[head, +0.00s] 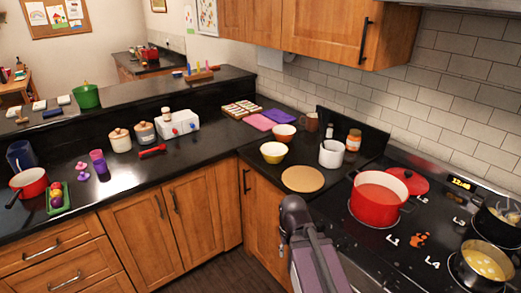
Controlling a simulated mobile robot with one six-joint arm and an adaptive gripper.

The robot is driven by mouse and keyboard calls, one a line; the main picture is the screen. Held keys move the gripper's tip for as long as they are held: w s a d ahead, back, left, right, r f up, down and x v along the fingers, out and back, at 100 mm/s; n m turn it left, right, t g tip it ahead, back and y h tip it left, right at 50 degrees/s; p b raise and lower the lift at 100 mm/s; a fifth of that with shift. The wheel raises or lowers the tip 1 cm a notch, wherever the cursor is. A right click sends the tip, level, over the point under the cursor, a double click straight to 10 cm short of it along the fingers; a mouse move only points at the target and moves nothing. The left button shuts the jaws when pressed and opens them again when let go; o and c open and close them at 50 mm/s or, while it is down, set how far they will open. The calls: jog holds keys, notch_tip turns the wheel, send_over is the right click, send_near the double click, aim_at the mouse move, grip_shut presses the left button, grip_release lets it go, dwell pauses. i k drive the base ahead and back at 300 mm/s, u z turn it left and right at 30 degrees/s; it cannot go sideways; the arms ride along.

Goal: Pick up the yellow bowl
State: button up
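The yellow bowl (274,152) stands upright on the black counter near the inner corner, in the middle of the head view. Its pale inside is visible and looks empty. A pinkish-orange bowl (283,132) stands just behind it, and a round tan board (302,179) lies in front of it to the right. A dark grey and purple part of my arm rises from the bottom edge, below the board and apart from the bowl. I cannot make out my gripper's fingers.
A white canister (331,154), a brown mug (310,122) and a jar (353,140) stand right of the bowl. A red pot (378,198) sits on the stove. The counter immediately left of the bowl is clear.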

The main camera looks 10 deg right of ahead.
aim_at(274, 153)
jog(key=u, duration=0.45)
jog(key=i, duration=0.95)
jog(key=u, duration=0.4)
